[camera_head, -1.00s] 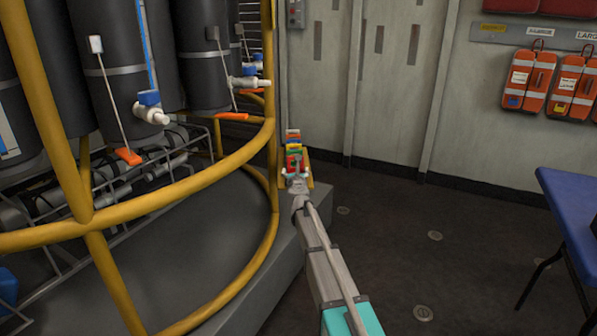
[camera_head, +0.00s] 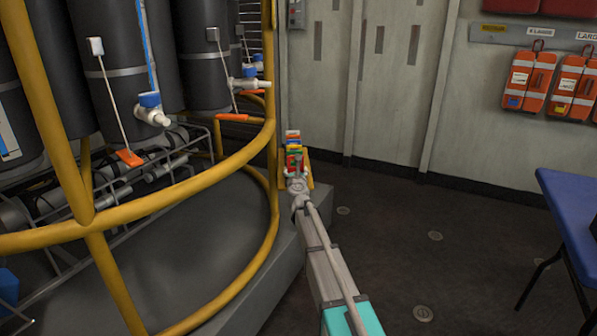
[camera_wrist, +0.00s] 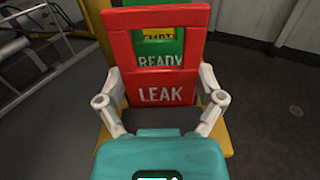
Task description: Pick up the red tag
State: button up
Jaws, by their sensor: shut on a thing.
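The red tag (camera_wrist: 156,92) is marked LEAK and fills the middle of the wrist view, upright, with a window cut in its upper part. My gripper (camera_wrist: 160,105) has its two fingers closed in on the left and right edges of the tag's lower part. In the head view my gripper (camera_head: 297,182) is at the far end of my arm, at the tag rack. A green tag (camera_wrist: 159,52) marked READY and a yellow one show behind the red tag through its window. The red tag shows small in the head view (camera_head: 294,161).
The tags stand in a yellow holder (camera_wrist: 222,140) on a grey ledge (camera_head: 316,205). A yellow tube rail (camera_head: 272,150) with dark cylinders (camera_head: 205,55) stands close on the left. Orange packs (camera_head: 527,80) hang on the wall at right. A blue table (camera_head: 575,215) is at right; the floor between is open.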

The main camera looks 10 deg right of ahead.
jog(key=shift+r+p, duration=0.55)
jog(key=shift+r, duration=0.15)
jog(key=s+a+r+p, duration=0.1)
jog(key=s+r+p, duration=1)
jog(key=s, duration=0.3)
jog(key=shift+a, duration=0.3)
jog(key=shift+r, duration=0.1)
dwell(0.3)
